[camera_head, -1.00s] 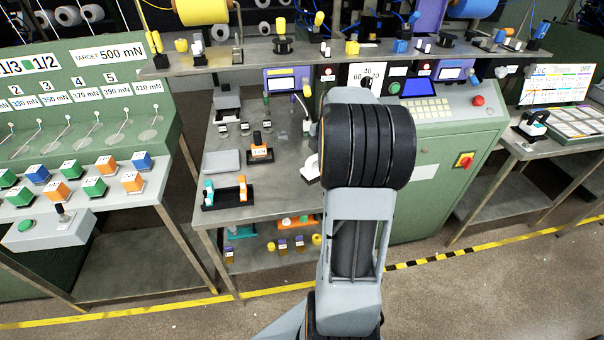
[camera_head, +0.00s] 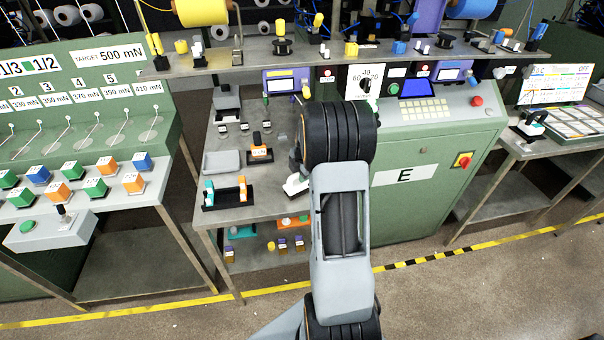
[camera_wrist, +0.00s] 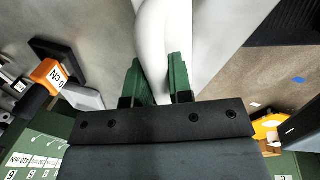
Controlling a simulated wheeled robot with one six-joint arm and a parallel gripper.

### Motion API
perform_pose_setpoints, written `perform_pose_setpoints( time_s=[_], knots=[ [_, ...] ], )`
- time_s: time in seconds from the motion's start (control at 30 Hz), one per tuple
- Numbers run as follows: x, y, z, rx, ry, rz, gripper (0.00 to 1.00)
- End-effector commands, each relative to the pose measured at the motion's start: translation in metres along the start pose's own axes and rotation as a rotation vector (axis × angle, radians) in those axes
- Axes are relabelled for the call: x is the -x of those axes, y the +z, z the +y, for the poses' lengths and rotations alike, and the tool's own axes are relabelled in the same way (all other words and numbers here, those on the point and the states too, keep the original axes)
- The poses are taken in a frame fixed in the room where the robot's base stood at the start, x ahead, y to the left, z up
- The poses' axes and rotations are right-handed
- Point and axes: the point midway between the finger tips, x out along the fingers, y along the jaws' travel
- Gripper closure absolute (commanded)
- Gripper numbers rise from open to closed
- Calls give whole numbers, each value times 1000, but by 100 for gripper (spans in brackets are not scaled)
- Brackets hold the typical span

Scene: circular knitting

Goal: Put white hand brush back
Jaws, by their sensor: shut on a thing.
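The white hand brush shows as a white handle (camera_wrist: 152,40) between my gripper's green fingers (camera_wrist: 161,80) in the wrist view. The fingers are shut on the handle, and its upper part runs out of the picture. In the head view the white brush (camera_head: 296,186) is near the right edge of the grey table (camera_head: 240,222), just left of my arm. My arm hides part of the gripper there, and I cannot tell whether the brush touches the table.
On the table are a black tray with teal and orange tools (camera_head: 227,197), an orange block on a black stand (camera_head: 260,150) and a grey tray (camera_head: 221,162). A shelf rail (camera_head: 350,50) with small parts crosses above. The green machine (camera_head: 425,200) stands to the right.

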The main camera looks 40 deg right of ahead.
Motion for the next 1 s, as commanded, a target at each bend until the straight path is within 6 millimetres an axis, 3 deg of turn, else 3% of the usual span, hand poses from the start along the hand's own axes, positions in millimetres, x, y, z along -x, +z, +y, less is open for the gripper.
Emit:
perform_pose_setpoints(
  time_s=[0.33, 0.37, 0.63, 1.0],
  knots=[
    [-3, 0, -1, 0, 1, 0, 100],
    [-3, 0, -1, 0, 1, 0, 79],
    [-2, 0, 0, 0, 0, 0, 54],
    [8, 0, 1, 1, 4, -2, 54]
  ],
)
